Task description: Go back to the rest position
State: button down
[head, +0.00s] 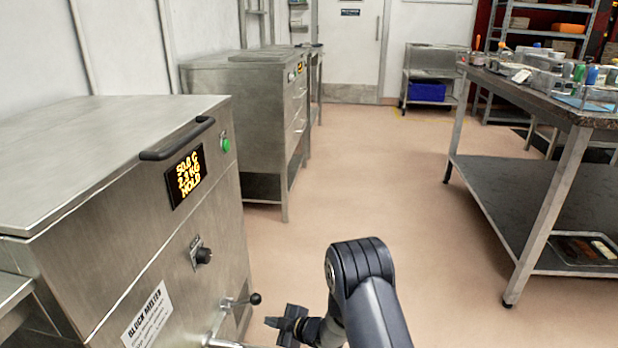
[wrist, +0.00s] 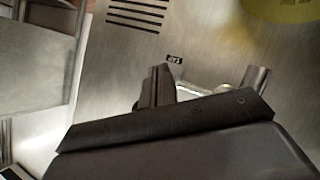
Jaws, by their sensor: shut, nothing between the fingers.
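My gripper (head: 283,322) shows low in the head view, to the right of the steel block melter (head: 118,190), near its tap lever (head: 240,301). In the wrist view my gripper (wrist: 205,88) is in front of the melter's steel front (wrist: 215,40), close to a small tap label (wrist: 175,60). The fingers are shut and hold nothing. A pale metal piece (wrist: 195,91) shows behind the fingers in the wrist view. I cannot tell whether the gripper touches it. My arm reaches in from the bottom of the head view.
The melter carries a lit display (head: 186,176), a black handle (head: 177,140) and a knob (head: 203,256). A steel cabinet (head: 235,80) stands beyond it. A workbench (head: 540,95) with several items is at the right. The pink floor (head: 370,180) between them is clear to the door (head: 348,50).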

notch_tip(320, 180, up, 11)
jog(key=a+p, duration=0.2)
jog(key=p, duration=0.7)
jog(key=s+a+p+v, duration=0.1)
jog(key=p+v, duration=0.1)
jog(key=v, duration=0.9)
jog(key=shift+s+d+r, duration=0.2)
jog(key=shift+s+r, duration=0.05)
jog(key=shift+r, duration=0.15)
